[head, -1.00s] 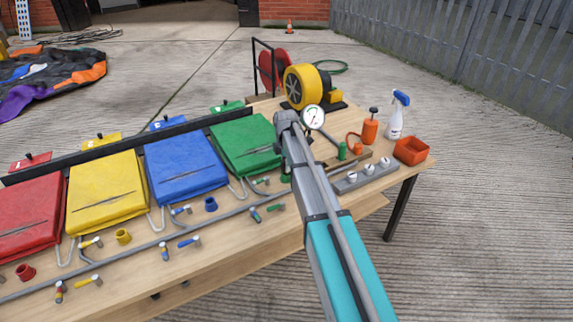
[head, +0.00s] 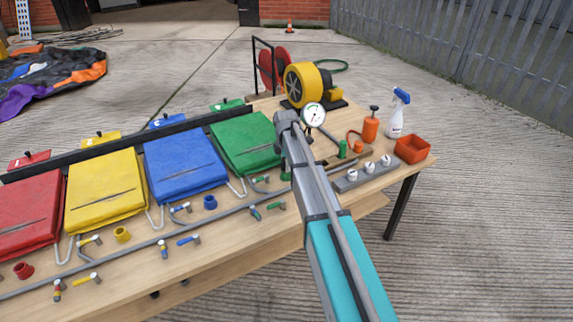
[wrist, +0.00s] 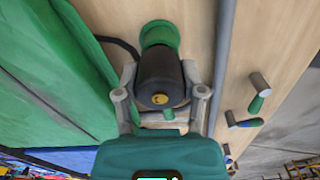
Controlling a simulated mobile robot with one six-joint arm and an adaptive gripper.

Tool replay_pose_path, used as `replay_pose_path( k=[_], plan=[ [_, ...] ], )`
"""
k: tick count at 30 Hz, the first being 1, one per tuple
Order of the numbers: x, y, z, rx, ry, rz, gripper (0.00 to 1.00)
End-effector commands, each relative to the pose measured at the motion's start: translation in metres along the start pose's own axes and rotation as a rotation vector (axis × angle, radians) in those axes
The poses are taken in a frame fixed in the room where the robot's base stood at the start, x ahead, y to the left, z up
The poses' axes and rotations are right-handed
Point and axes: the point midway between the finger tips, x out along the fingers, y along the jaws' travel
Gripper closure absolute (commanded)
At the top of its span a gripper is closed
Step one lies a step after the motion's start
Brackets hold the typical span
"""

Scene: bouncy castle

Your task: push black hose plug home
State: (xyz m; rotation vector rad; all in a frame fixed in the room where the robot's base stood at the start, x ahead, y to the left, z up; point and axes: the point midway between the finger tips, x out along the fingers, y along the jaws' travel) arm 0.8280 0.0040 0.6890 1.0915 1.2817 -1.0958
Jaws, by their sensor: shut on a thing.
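In the wrist view my gripper (wrist: 159,76) is shut on the black hose plug (wrist: 158,92), with one finger on each side of it. The plug is a short dark cylinder with a brass-coloured centre on its near end. Its far end meets a green socket (wrist: 160,36) fixed at the table; I cannot tell how deep it sits. In the head view my arm hides the plug and the fingers. A bit of the green socket shows beside my arm (head: 286,173).
A green folded bag (head: 245,141) lies close left of my gripper. A grey pipe (wrist: 224,50) and small valve handles (wrist: 259,92) lie to the right in the wrist view. A pressure gauge (head: 313,115), yellow blower (head: 304,84), grey knob strip (head: 367,174) and orange tray (head: 411,150) stand beyond my arm.

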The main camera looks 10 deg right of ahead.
Motion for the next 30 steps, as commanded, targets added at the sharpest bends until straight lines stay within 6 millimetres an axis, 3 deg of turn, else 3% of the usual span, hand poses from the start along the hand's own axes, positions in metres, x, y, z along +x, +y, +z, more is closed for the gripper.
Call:
replay_pose_path(
  k=[23, 24, 30],
  plan=[
    [0.011, 0.0, 0.001, 0.001, 0.0, 0.0, 0.95],
    [0.011, 0.0, 0.001, 0.001, 0.0, 0.0, 0.44],
    [0.01, 0.0, 0.001, 0.001, 0.0, 0.0, 0.08]
  ],
)
